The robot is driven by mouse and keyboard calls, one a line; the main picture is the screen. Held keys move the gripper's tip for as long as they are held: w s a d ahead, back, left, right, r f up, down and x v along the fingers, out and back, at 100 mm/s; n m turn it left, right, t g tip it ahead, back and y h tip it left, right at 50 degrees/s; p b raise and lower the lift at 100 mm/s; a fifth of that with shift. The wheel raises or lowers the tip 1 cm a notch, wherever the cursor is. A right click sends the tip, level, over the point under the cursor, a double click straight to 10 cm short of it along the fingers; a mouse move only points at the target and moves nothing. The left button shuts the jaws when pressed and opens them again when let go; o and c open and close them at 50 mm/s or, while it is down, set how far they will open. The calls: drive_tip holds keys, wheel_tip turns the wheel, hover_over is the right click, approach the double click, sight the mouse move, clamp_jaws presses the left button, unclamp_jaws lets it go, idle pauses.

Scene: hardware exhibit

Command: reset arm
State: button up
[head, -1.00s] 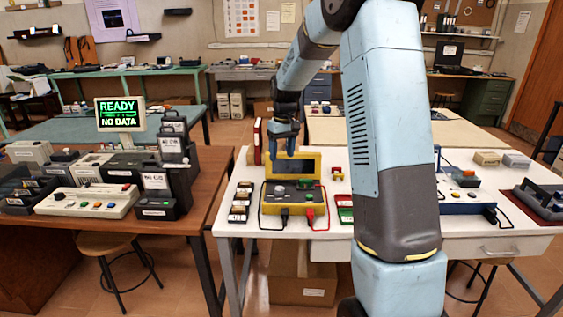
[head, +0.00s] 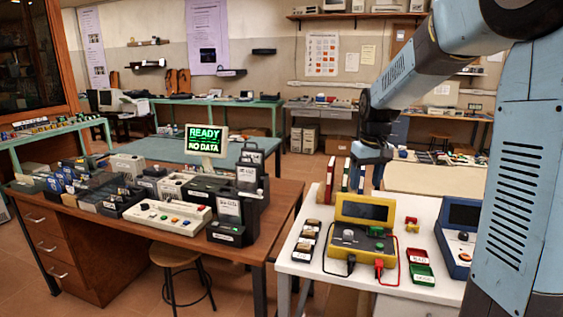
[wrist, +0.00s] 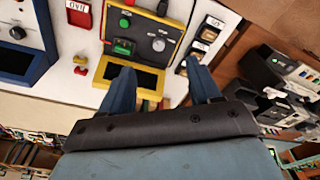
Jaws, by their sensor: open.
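My gripper (head: 370,181) hangs above the back of the white table (head: 305,258), beyond the yellow tester (head: 350,240). In the wrist view my gripper (wrist: 165,78) shows two blue fingers spread apart with nothing between them. The yellow tester (wrist: 150,45) lies past the fingertips in that view, with a dark screen, a green block and a grey knob. My blue arm rises along the right side of the head view.
A blue device (head: 455,232) and red and green trays (head: 418,262) stand right of the tester. Labelled blocks (head: 303,245) stand left. A brown desk (head: 285,205) with a READY / NO DATA display (head: 206,140) is at left, with a stool (head: 178,255) in front.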

drive_tip(key=s+r+m+t, duration=0.1)
drive_tip(key=s+r+t, duration=0.1)
drive_tip(key=s, duration=1.2)
drive_tip(key=s+r+m+t, duration=0.1)
drive_tip(key=s+r+t, duration=0.1)
drive_tip(key=s, duration=1.2)
drive_tip(key=shift+a+r, duration=0.25)
drive_tip(key=shift+r, duration=0.65)
